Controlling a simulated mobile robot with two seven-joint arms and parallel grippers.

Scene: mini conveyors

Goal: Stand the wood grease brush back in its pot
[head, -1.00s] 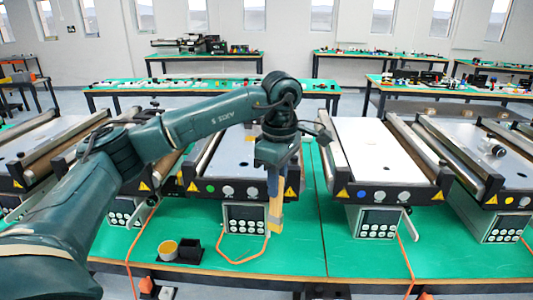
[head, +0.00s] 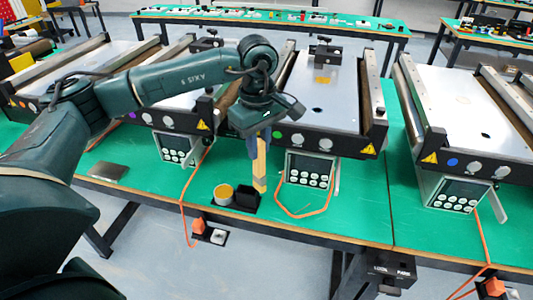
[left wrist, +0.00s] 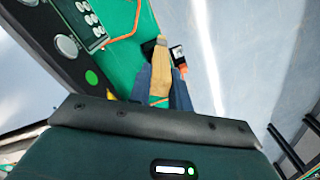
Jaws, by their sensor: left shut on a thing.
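The wood brush (head: 260,168) is a long pale wooden piece, hanging roughly upright below my left gripper (head: 256,148). The gripper is shut on it. In the left wrist view the brush (left wrist: 161,64) lies between the two blue fingers (left wrist: 160,88), its far end pointing away from the camera. In the head view, a round pot with a yellow top (head: 223,191) and a black square holder (head: 245,197) stand side by side on the green table, left of the brush. The brush's lower end is close to the black holder's right side; whether they touch cannot be told. My right gripper is out of view.
A mini conveyor (head: 318,92) with a keypad box (head: 308,170) and an orange cable (head: 303,215) stands right of the brush. Another conveyor (head: 470,110) is further right. A flat grey plate (head: 108,171) lies on the table (head: 150,190) at left. The front edge is near the pots.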

